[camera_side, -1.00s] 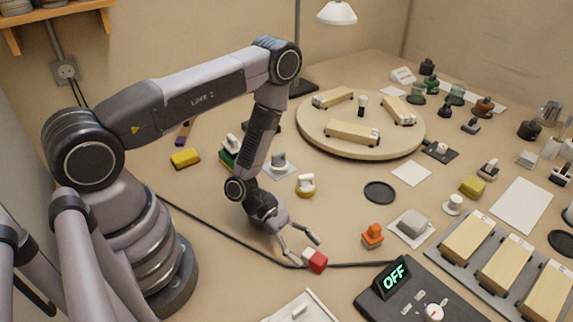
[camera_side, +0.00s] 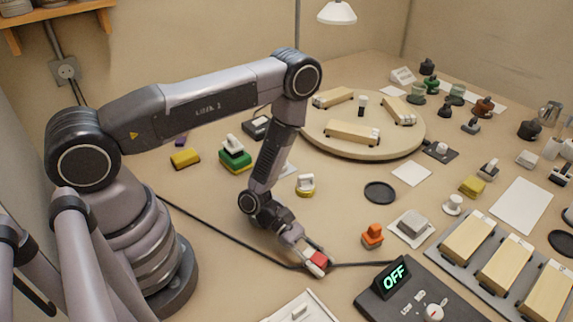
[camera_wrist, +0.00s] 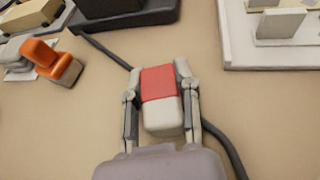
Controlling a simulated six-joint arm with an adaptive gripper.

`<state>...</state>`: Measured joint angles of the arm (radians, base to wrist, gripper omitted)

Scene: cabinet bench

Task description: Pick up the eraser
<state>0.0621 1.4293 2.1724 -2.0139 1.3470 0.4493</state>
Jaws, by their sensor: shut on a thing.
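The eraser (camera_side: 318,262) is a small block, red on one part and white on the other. In the wrist view the eraser (camera_wrist: 160,84) sits between the two fingers, red part farther out and white part nearer my palm. My gripper (camera_side: 315,260) is shut on it, one finger against each side; it also shows in the wrist view (camera_wrist: 160,95). The eraser is at or close to the bench top; I cannot tell whether it still touches.
A black cable (camera_side: 215,234) runs along the bench behind and under my gripper. A dark box with an OFF display (camera_side: 394,276) stands to the right. An orange object (camera_side: 372,235) is nearby at right. A white tray (camera_side: 325,308) lies in front.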

